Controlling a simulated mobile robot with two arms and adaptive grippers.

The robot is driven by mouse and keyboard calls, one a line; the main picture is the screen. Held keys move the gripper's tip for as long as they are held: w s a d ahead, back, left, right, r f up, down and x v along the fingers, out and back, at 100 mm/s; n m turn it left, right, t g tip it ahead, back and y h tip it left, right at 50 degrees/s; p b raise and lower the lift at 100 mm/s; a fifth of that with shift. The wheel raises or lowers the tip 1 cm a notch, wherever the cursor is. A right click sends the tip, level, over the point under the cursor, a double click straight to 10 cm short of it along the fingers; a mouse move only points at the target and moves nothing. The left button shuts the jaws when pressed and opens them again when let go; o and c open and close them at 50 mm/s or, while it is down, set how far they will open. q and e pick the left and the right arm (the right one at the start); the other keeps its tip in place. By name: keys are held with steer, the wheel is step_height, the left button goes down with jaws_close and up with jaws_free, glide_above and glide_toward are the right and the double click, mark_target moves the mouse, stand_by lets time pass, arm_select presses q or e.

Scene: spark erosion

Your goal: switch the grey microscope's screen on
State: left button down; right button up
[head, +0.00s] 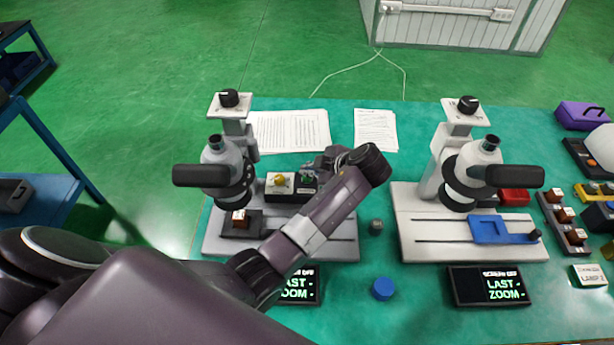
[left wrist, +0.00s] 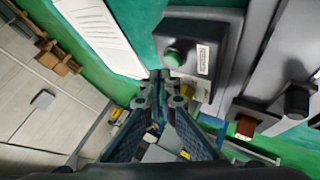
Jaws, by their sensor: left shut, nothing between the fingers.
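The grey microscope (head: 228,165) stands at the left of the bench on a grey base (head: 345,246). Behind its stage is a dark switch box (head: 287,200) with a yellow button (head: 280,180) and a green button (head: 307,178). The green button also shows in the left wrist view (left wrist: 173,57). A small screen (head: 299,290) in front of the base is lit with green text, partly hidden by my left arm. My left gripper (head: 322,160) is shut and empty, close to the green button; its fingertips (left wrist: 160,78) appear just beside it. My right gripper is not in view.
A white microscope (head: 472,170) with its own lit screen (head: 490,286) stands to the right. A blue cap (head: 382,288) and a small dark knob (head: 376,227) lie between the bases. Papers (head: 290,130) lie behind. A purple case (head: 582,115) is at the far right.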

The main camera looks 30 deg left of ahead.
mark_target(308, 180)
arm_select(q)
steer(key=shift+f, duration=0.1)
stand_by(0.3)
steer(key=shift+f+b, duration=0.35)
steer(key=shift+b, duration=0.05)
steer(key=shift+f+b, duration=0.3)
steer(key=shift+f, duration=0.05)
stand_by(0.4)
steer(key=shift+r, duration=0.1)
steer(key=shift+r+p, duration=0.6)
steer(key=shift+r, duration=0.1)
steer(key=shift+r, duration=0.1)
step_height(308, 180, up, 6)
steer(key=p, duration=0.4)
stand_by(0.5)
